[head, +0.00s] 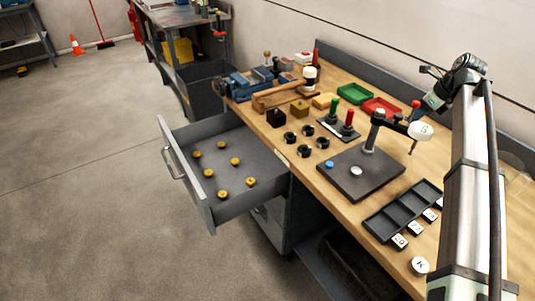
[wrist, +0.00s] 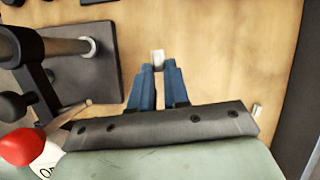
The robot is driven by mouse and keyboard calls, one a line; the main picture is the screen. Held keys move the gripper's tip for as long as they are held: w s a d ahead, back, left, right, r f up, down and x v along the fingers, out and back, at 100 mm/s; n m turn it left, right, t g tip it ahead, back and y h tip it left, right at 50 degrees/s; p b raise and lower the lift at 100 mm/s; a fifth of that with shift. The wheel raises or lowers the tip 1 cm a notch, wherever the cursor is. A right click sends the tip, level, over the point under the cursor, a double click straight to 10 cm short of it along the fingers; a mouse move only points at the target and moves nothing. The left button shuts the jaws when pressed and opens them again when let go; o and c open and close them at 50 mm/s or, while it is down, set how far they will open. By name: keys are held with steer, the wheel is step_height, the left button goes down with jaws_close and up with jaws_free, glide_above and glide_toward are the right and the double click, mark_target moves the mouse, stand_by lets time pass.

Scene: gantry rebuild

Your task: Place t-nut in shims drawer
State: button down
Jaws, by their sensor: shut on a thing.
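My gripper (wrist: 158,67) is shut on a small pale metal piece, the t-nut (wrist: 157,56), which sticks out between the blue fingertips in the wrist view. The wooden bench top lies beyond it. In the head view the end of my arm is at the right, behind the dial gauge (head: 420,131), and my fingers and the t-nut are hidden there. A grey drawer (head: 202,214) stands pulled out at the left of the bench, with several brass round pieces (head: 235,161) spread inside. I cannot read a label on it.
The gauge stand's dark base (head: 340,178) and post stand on the bench between my gripper and the drawer. Black rings (head: 305,151), a toggle clamp plate, red (head: 381,107) and green trays and a sectioned black tray (head: 385,222) crowd the bench. Another small pale piece (wrist: 257,110) lies nearby.

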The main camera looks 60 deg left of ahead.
step_height(320, 180, up, 10)
steer(key=s+a+n+g, duration=0.1)
steer(key=s+a+n, duration=0.3)
steer(key=s+a, duration=0.75)
steer(key=n+g+h, duration=0.3)
steer(key=n+h, duration=0.1)
steer(key=n, duration=0.9)
glide_above(210, 188)
steer(key=w, duration=0.1)
step_height(210, 188, down, 34)
steer(key=shift+w+a+f, duration=0.1)
steer(key=shift+f, duration=2.7)
steer(key=shift+w+a+f, duration=0.1)
steer(key=shift+f, duration=2.65)
steer(key=shift+f, duration=0.15)
